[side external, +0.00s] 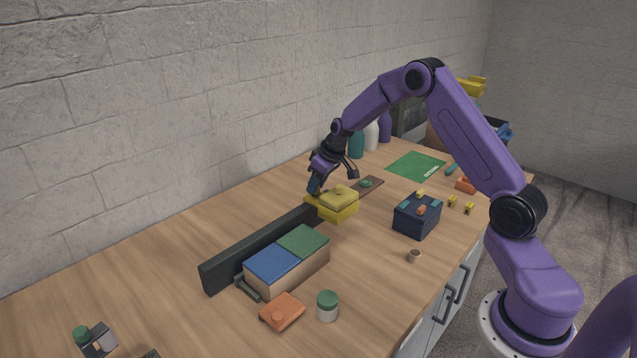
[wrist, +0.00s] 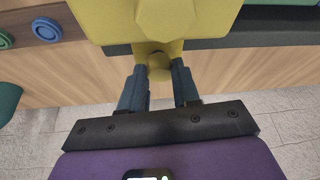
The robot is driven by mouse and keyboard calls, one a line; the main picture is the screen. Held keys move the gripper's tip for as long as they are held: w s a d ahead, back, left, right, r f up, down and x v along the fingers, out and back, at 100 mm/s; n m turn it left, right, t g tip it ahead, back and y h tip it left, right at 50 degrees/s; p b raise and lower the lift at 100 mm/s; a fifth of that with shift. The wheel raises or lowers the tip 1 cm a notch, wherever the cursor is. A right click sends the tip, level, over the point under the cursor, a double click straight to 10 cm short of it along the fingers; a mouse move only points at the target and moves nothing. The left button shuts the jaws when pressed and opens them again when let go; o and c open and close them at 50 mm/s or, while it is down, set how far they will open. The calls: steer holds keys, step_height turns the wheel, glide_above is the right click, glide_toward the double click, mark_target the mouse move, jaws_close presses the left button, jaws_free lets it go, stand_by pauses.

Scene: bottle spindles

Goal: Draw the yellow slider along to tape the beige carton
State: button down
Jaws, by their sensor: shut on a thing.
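The yellow slider (side external: 335,206) sits at the far right end of the dark rail (side external: 250,252). It also fills the top of the wrist view (wrist: 165,25). My gripper (side external: 316,190) is at the slider's wall side; in the wrist view my gripper (wrist: 159,72) has its two fingers on either side of the slider's small yellow knob (wrist: 159,66), shut on it. The beige carton (side external: 302,277) stands in front of the rail, left of the slider. Its blue flap (side external: 271,264) and green flap (side external: 303,241) lie closed on top, side by side.
An orange block (side external: 282,313) and a green-lidded jar (side external: 327,307) stand in front of the carton. Bottles (side external: 371,136) stand near the wall. The table left of the rail is mostly clear.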

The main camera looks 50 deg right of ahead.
steer(key=a, duration=3.1)
steer(key=shift+a, duration=0.35)
steer(key=c, duration=0.8)
jaws_free()
steer(key=v, duration=1.7)
steer(key=shift+r, duration=0.2)
steer(key=shift+d, duration=0.1)
